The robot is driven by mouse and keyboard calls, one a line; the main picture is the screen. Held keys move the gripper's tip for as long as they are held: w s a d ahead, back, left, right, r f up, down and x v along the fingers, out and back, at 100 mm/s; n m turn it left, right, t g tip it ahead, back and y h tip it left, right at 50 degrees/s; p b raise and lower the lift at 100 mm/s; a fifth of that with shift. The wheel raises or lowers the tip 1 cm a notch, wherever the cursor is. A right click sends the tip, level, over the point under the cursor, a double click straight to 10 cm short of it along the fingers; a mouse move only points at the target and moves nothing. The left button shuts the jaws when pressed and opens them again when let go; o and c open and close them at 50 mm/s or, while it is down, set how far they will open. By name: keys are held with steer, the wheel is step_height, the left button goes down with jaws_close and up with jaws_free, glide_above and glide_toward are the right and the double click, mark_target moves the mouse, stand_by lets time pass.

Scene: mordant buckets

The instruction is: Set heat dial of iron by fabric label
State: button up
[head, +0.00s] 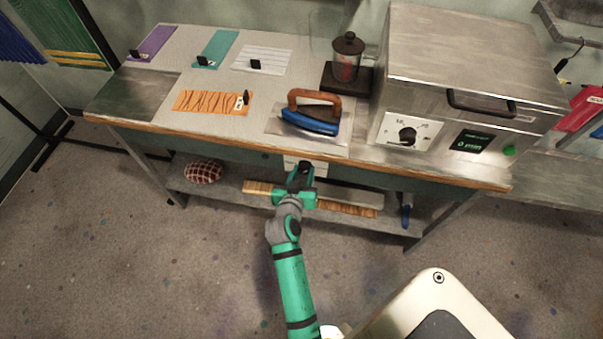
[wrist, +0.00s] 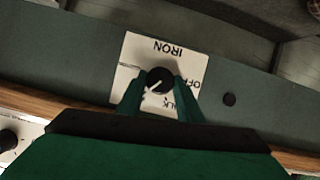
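The iron (head: 311,122), blue with a brown wooden handle, rests on a plate on the table top. Its heat dial (wrist: 160,80) is a round black knob with a pale pointer line, on a white plate (wrist: 153,48) marked IRON, seen upside down in the wrist view. OFF and part of another word show on the plate; my fingers hide the rest. My gripper (head: 304,170) is at the table's front edge; in the wrist view (wrist: 160,88) its fingertips lie close against both sides of the knob. An orange fabric (head: 208,102) carries a small white label (head: 240,102), too small to read.
Purple (head: 152,44), teal (head: 214,47) and white (head: 270,59) fabrics lie at the back with black clips. A large metal press (head: 460,60) with its own dial stands at right. A shelf runs below.

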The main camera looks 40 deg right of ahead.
stand_by(0.4)
steer(key=o, duration=1)
steer(key=v, duration=1)
steer(key=shift+s+a+r, duration=0.15)
steer(key=shift+a+r, duration=0.05)
steer(key=shift+a, duration=0.15)
